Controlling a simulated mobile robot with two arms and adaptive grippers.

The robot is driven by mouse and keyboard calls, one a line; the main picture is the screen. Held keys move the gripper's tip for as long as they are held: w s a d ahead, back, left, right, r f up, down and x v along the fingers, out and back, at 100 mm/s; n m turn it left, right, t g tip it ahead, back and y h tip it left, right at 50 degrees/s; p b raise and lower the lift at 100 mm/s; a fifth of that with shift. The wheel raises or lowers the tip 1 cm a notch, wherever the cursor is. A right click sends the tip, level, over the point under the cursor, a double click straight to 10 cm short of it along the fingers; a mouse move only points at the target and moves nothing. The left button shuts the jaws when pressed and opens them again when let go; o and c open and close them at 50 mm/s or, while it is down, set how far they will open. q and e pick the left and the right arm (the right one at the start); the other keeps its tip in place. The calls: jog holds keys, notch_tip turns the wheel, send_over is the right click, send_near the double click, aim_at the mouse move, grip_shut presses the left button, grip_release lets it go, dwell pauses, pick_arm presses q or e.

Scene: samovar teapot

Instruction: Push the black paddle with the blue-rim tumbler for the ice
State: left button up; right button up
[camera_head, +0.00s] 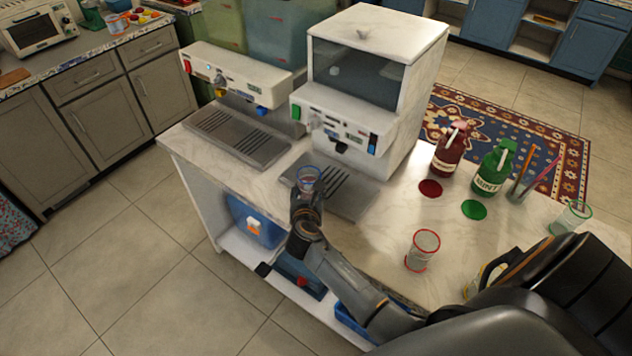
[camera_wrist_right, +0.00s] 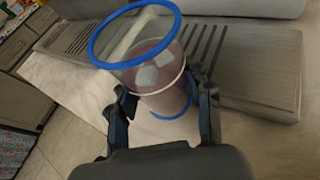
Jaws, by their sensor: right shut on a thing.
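The blue-rim tumbler (camera_head: 309,181) is clear, and my right gripper (camera_head: 306,200) is shut on it. In the right wrist view the tumbler (camera_wrist_right: 150,75) is between the two fingers of the gripper (camera_wrist_right: 163,108), tilted in the picture, with pale cubes and a reddish tint inside. The black paddle (camera_head: 341,147) is under the front panel of the white ice machine (camera_head: 345,125) with the clear bin. The tumbler is in front and to the left of the paddle, apart from it, by the slotted drip tray (camera_head: 345,195). My left gripper is not in view.
A second white dispenser (camera_head: 235,75) with its own tray stands to the left. A red bottle (camera_head: 449,150), a green bottle (camera_head: 493,170), a straw holder (camera_head: 521,190), a red-rim tumbler (camera_head: 423,250) and a green-rim tumbler (camera_head: 571,217) stand on the counter's right part.

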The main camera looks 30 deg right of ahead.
jog(key=shift+s+a, duration=0.3)
jog(key=shift+a, duration=0.35)
jog(key=shift+s+a, duration=0.25)
jog(key=shift+a, duration=0.4)
